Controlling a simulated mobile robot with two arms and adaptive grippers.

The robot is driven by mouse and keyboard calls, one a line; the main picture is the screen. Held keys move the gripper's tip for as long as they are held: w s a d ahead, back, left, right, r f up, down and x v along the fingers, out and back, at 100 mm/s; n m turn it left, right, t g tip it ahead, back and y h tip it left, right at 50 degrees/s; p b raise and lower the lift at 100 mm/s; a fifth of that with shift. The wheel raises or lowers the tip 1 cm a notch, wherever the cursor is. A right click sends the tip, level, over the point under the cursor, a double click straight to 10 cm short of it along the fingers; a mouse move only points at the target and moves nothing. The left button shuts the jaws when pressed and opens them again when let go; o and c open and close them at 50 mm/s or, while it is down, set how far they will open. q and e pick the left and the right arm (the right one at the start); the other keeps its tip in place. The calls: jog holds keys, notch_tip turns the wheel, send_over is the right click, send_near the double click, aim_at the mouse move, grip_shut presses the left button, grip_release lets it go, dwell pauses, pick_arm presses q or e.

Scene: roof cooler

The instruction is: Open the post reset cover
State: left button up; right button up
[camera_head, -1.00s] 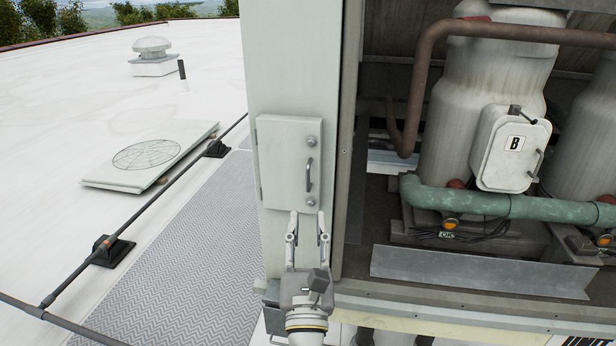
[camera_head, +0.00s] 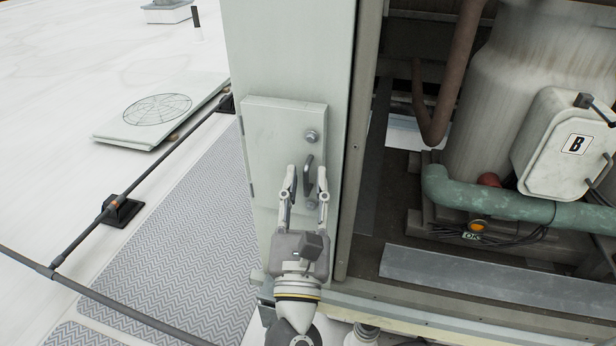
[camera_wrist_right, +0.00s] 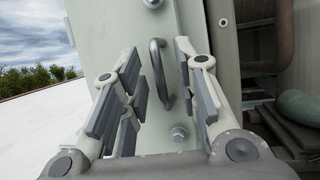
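The post reset cover (camera_head: 270,135) is a pale flat panel on the grey-white post, closed, with a hinge on its left edge. It has a dark, upright D-shaped handle (camera_head: 308,172) and round bolts above and below it. My right gripper (camera_head: 306,180) points up in front of the cover's lower right part, fingers apart. In the right wrist view the handle (camera_wrist_right: 160,72) stands between the two open fingers, which show no clear contact with it. The lower bolt (camera_wrist_right: 179,134) also shows there. My left gripper is not in view.
Right of the post (camera_head: 292,50) is an open equipment bay with a tank, a box marked B (camera_head: 568,145) and a green pipe (camera_head: 500,205). A dark rail (camera_head: 140,185) and grey walkway mat (camera_head: 180,235) lie left. The white roof beyond is mostly free.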

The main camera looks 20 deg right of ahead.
jog(key=shift+s+a, duration=0.15)
jog(key=shift+s, duration=0.05)
jog(key=shift+c, duration=0.7)
grip_shut()
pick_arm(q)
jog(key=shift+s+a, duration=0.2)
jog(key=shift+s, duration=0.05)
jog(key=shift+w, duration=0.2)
